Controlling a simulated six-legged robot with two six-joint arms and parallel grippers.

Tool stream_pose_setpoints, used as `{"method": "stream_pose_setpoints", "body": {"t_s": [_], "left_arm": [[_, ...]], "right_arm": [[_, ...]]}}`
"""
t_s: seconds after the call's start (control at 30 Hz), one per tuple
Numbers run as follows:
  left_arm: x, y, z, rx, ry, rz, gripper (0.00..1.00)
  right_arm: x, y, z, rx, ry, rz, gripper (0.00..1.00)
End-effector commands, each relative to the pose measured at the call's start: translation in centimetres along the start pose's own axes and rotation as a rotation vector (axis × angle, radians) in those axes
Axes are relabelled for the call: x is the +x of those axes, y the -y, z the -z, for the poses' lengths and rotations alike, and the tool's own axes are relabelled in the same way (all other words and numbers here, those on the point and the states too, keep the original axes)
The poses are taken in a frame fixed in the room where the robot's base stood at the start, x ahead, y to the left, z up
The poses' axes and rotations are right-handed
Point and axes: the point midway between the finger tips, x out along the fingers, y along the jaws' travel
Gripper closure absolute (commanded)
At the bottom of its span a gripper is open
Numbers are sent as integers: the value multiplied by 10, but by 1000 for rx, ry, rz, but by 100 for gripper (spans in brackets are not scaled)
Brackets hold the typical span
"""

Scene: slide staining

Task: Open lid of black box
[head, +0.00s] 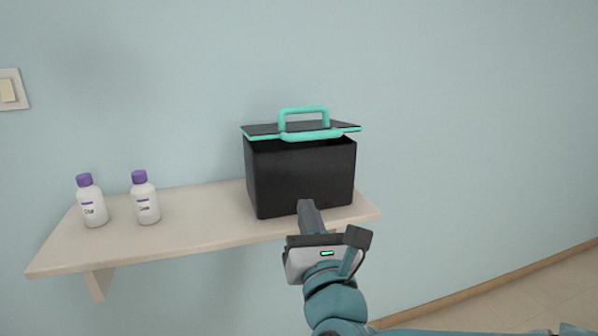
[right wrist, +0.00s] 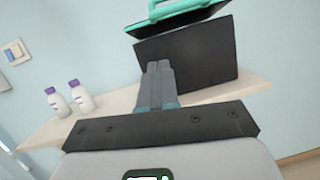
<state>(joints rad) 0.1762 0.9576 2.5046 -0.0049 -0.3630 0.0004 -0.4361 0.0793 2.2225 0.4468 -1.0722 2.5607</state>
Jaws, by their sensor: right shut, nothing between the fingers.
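The black box (head: 300,175) stands upright on the right part of a wall shelf. Its lid (head: 262,129) has a teal rim and a teal handle (head: 304,111) on top. The lid sits slightly tilted, with a narrow gap between it and the box's front rim. In the right wrist view the black box (right wrist: 205,55) is ahead of the fingers, and the lid (right wrist: 180,17) is above them. My right gripper (head: 308,204) is shut and empty, in front of the box's lower front face, below the lid; its fingers (right wrist: 158,68) are together. Whether they touch the box is unclear. My left gripper is out of view.
The shelf (head: 190,235) is pale, with free room between the box and two white bottles with purple caps, one at far left (head: 92,205) and one nearer (head: 146,200). A light switch (head: 8,90) is on the wall behind. The wall right of the box is bare.

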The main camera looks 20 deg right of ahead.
Motion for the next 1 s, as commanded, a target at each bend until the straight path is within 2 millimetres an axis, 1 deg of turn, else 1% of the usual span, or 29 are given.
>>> {"method": "stream_pose_setpoints", "body": {"t_s": [0.17, 0.4, 0.53, 0.6, 0.7, 0.83, 1.0], "left_arm": [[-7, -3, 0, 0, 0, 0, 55], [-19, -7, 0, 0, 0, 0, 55], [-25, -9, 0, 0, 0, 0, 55], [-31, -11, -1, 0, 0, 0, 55], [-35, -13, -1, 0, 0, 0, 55], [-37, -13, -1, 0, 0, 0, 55], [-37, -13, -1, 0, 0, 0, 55]], "right_arm": [[25, 0, -1, -1, -2, 1, 100], [76, 2, -3, -1, -2, 1, 100], [101, 2, -3, -1, -1, -1, 100], [108, 2, -16, 1, 1, -1, 100], [116, 2, -24, 0, 0, -2, 100], [122, 3, -29, 0, 0, -3, 100], [124, 2, -30, 1, -2, -3, 100]]}}
